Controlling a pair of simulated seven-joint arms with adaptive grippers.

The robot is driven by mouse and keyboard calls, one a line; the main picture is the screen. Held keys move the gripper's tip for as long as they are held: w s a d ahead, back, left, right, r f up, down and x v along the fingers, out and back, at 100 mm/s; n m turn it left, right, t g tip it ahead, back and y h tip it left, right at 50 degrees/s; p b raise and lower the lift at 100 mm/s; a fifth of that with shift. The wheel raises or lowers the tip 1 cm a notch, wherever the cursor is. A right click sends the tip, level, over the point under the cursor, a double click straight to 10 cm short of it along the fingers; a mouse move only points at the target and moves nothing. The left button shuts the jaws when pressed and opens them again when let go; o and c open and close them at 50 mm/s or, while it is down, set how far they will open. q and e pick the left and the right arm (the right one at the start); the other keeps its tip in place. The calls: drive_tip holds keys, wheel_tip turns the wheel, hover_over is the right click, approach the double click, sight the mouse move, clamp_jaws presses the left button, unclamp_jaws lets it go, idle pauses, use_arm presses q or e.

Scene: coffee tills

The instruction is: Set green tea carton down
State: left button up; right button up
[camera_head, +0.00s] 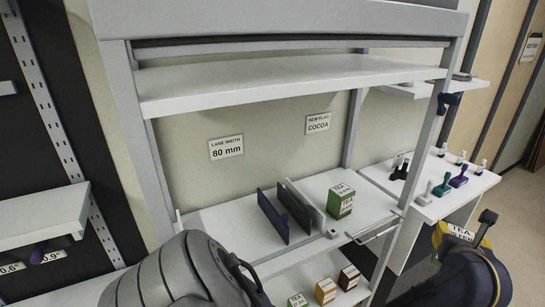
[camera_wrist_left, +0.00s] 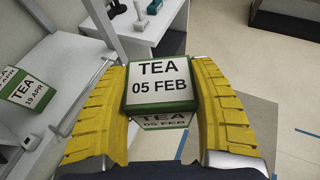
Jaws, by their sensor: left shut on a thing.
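My left gripper (camera_head: 462,238) is at the right of the head view, out past the right side of the shelf unit. In the left wrist view its yellow fingers (camera_wrist_left: 160,100) are shut on a green tea carton (camera_wrist_left: 160,84) with a white label reading TEA 05 FEB. In the head view only a bit of the held carton's label (camera_head: 461,231) shows between the fingers. Another green tea carton (camera_head: 341,201) stands on the shelf (camera_head: 225,220), right of the dividers; it also shows at the left of the wrist view (camera_wrist_left: 24,88). My right gripper is not in view.
Dark and pale dividers (camera_head: 272,215) stand upright on the shelf. A lower shelf holds a green carton (camera_head: 298,300), an orange carton (camera_head: 326,290) and a brown carton (camera_head: 349,277). A side table (camera_head: 425,205) at right carries several stamps (camera_head: 442,187). Signs read LANE WIDTH 80 mm (camera_head: 226,147) and COCOA (camera_head: 318,123).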

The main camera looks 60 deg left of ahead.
use_arm(q)
drive_tip(key=s+d+f+m+h, duration=0.1)
drive_tip(key=s+d+f, duration=0.3)
drive_tip(key=s+f, duration=0.3)
drive_tip(key=s+a+f+n+g+y, duration=0.25)
drive_tip(key=s+a+f, duration=0.25)
drive_tip(key=a+f, duration=0.5)
drive_tip(key=s+a+f+n+g+y, duration=0.1)
drive_tip(key=s+a+f+n+y, duration=0.3)
drive_tip(key=a+f, duration=0.65)
drive_tip(key=s+a+f+n+g+y, duration=0.1)
drive_tip(key=s+a+f+g, duration=0.1)
drive_tip(key=s+a+f, duration=0.5)
drive_tip(key=s+a+f+n+g+y, duration=0.15)
drive_tip(key=s+a+f, duration=0.25)
drive_tip(key=s+a, duration=0.75)
drive_tip(key=shift+h, duration=0.5)
drive_tip(key=d+f, duration=0.1)
drive_tip(key=f, duration=0.5)
drive_tip(key=s+d+f, duration=0.1)
drive_tip(key=f, duration=0.5)
drive_tip(key=s+f, duration=0.1)
drive_tip(key=f, duration=0.6)
drive_tip(key=shift+s+d, duration=0.2)
drive_tip(key=shift+d, duration=0.2)
drive_tip(key=shift+f, duration=0.1)
drive_tip(key=o, duration=1.2)
